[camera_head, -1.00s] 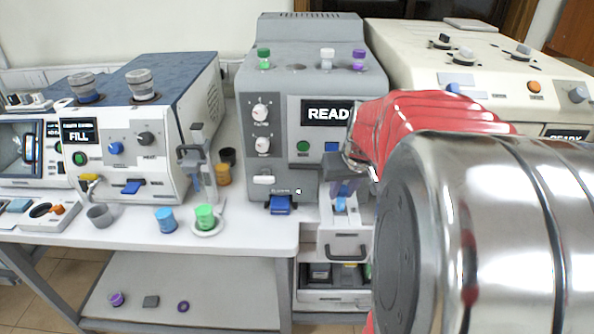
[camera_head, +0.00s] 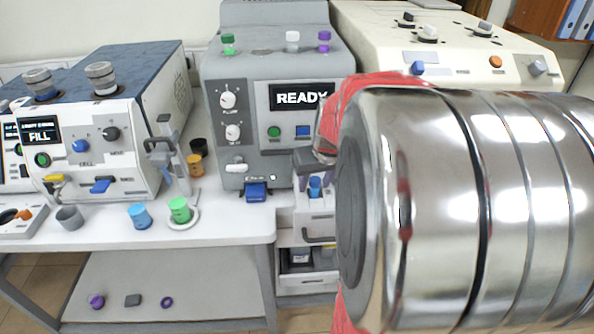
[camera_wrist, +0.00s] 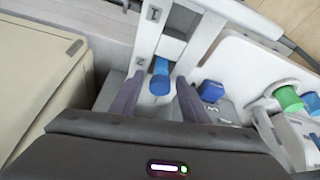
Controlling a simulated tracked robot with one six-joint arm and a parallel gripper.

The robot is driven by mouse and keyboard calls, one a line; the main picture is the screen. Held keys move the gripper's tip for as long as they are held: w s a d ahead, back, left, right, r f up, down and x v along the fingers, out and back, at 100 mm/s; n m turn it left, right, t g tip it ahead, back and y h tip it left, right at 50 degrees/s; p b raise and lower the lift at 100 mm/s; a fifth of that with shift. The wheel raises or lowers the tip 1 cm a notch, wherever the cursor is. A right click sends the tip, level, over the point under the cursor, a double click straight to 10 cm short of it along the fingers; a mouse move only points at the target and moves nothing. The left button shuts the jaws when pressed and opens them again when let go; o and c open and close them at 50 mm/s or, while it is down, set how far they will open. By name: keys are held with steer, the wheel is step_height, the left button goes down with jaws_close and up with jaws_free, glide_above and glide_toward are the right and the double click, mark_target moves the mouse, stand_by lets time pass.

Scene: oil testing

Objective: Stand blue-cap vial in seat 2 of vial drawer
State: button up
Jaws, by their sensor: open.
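The blue-cap vial (camera_wrist: 160,78) stands in the vial drawer (camera_wrist: 147,42), beside the mark 2, in the wrist view. It looks upright; its lower part is hidden by its cap and the drawer. My gripper (camera_wrist: 158,88) is open, with one finger on each side of the vial and visible gaps between. In the head view the vial (camera_head: 315,187) shows as a small blue shape below my gripper (camera_head: 313,170), over the pulled-out drawer (camera_head: 318,207). My arm hides the area to its right.
The grey machine reading READY (camera_head: 250,100) stands behind the drawer. A blue container (camera_head: 139,215) and a green one (camera_head: 179,209) on a white dish stand on the bench to the left. A lower drawer (camera_head: 300,270) is open below. The front bench strip is mostly clear.

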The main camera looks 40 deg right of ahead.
steer(key=shift+r, duration=0.1)
steer(key=v, duration=1.2)
stand_by(0.4)
steer(key=s+a+f+n+y, duration=0.1)
steer(key=s+a+f+n, duration=0.1)
steer(key=a, duration=1)
steer(key=s+a+f+n+t, duration=0.1)
steer(key=s+a, duration=0.3)
steer(key=a, duration=0.9)
steer(key=shift+a+f+n+y, duration=0.35)
steer(key=shift+f+n+y, duration=0.05)
steer(key=shift+f+n, duration=0.4)
steer(key=shift+c, duration=0.7)
